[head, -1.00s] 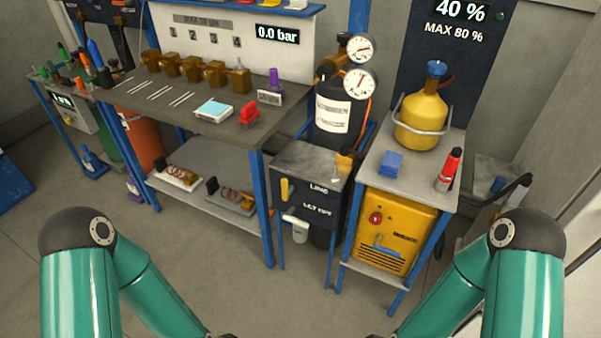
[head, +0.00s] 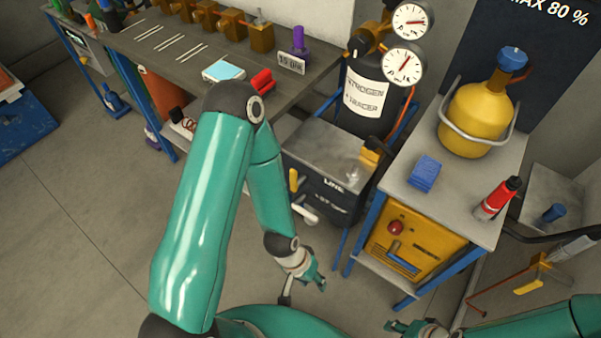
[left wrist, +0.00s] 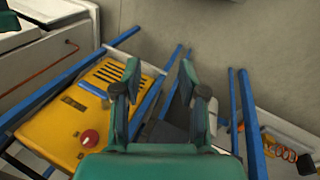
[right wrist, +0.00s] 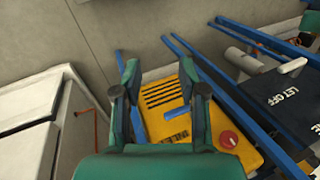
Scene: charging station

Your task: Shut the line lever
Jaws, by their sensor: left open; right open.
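A dark cabinet (head: 325,170) marked LINE stands at the middle of the head view. A yellow lever (head: 293,180) hangs upright on its front, left of the LINE label. A second yellow handle (head: 370,155) sits at its right top edge; I cannot tell for certain which is the line lever. My left gripper (head: 318,284) is open and empty, below and in front of the cabinet, apart from both. My right gripper (head: 394,328) is open and empty at the bottom. The right wrist view shows the LET OFF label (right wrist: 283,95) but neither yellow handle clearly.
A white cylinder (head: 304,213) sticks out of the cabinet front. Right of it is a yellow unit (head: 408,245) with a red knob, under a table (head: 450,205) holding a yellow tank (head: 478,118). A workbench (head: 150,45) is on the left. Floor (head: 80,240) is clear at left.

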